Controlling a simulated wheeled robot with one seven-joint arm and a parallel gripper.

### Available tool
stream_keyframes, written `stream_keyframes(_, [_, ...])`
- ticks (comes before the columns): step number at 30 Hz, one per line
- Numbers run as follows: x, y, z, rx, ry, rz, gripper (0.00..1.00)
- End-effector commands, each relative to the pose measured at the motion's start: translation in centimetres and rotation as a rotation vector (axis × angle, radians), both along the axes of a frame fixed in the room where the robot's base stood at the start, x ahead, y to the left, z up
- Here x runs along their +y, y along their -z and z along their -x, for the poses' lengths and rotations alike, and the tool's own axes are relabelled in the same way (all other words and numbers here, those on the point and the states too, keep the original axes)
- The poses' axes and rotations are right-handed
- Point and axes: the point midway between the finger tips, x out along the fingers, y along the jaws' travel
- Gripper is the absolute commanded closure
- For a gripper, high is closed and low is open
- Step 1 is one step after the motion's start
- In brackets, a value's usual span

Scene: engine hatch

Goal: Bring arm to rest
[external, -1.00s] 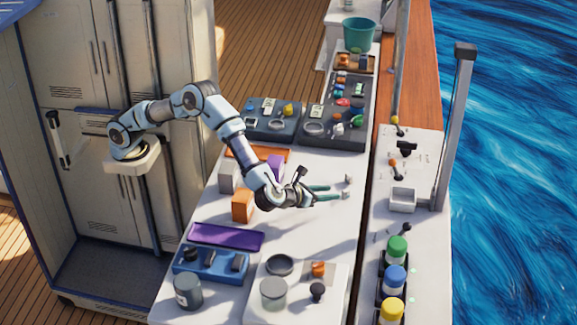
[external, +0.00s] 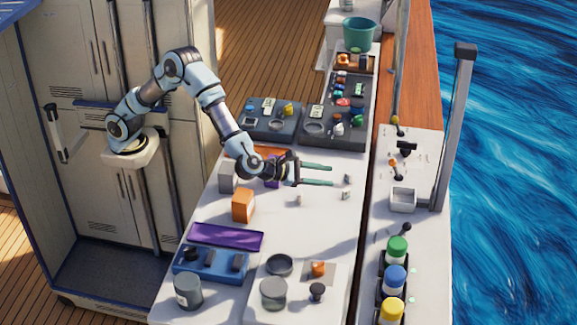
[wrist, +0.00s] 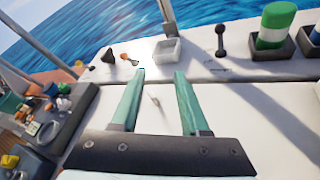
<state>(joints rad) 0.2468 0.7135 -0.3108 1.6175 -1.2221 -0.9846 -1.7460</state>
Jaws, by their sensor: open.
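My gripper (external: 331,175) is open and empty, with two teal fingers pointing right over the white worktop (external: 290,230). The fingers are level and apart in the external view. In the wrist view my gripper (wrist: 158,75) shows both fingers spread, with nothing between their tips. My arm reaches from its mount at the lockers, bends up at the elbow and comes down to the worktop. A small pale knob (external: 347,179) stands just beyond the fingertips.
An orange block (external: 243,205), a purple tray (external: 225,237) and a blue tray (external: 211,264) lie to the near left. Dark panels (external: 272,119) stand behind. The middle worktop is mostly clear.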

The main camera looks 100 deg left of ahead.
Motion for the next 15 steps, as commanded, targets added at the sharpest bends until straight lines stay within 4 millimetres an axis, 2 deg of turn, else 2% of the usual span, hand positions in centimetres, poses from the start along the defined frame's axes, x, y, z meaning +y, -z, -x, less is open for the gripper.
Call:
stream_keyframes(1, [0.0, -3.6, 0.6, 0.051, 0.139, -0.136, 0.55])
stream_keyframes(4, [-0.4, -6.1, 2.6, 0.168, 0.428, -0.433, 0.55])
stream_keyframes(6, [-0.2, -7.1, 4.9, 0.25, 0.626, -0.646, 0.55])
stream_keyframes(8, [0.1, -7.6, 7.5, 0.323, 0.799, -0.827, 0.55])
stream_keyframes(11, [1.7, -7.8, 12.8, 0.442, 1.091, -1.119, 0.55])
stream_keyframes(15, [5.0, -7.2, 21.6, 0.578, 1.5, -1.456, 0.55])
